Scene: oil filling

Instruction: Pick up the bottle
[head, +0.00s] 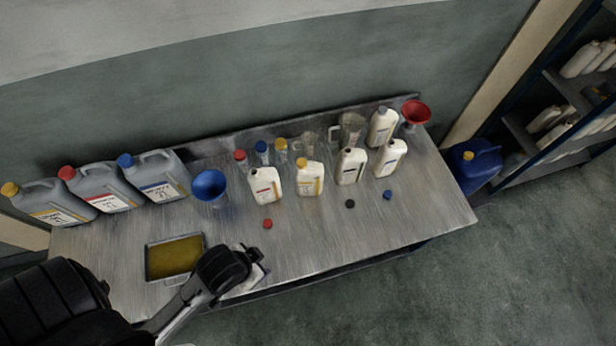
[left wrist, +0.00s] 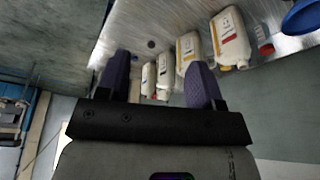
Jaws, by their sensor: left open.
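Several white bottles stand upright on the metal table (head: 330,225): one with a red label (head: 266,187), one with a yellow cap (head: 310,178), and others to their right (head: 351,166) (head: 390,158) (head: 382,127). Which bottle the task means cannot be told. My left gripper (head: 256,272) is at the table's front edge, apart from the bottles; its fingers are mostly hidden in the head view. In the left wrist view its two fingers (left wrist: 160,78) are spread and empty. The red-label bottle (left wrist: 230,38) and yellow-label bottle (left wrist: 188,50) appear beyond them. My right gripper is not seen.
Loose red (head: 267,224), black (head: 350,204) and blue (head: 388,195) caps lie before the bottles. A tray of yellow liquid (head: 150,276), a blue funnel (head: 209,186) and large grey jugs (head: 155,177) are left. A red funnel (head: 416,112) is at the right end.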

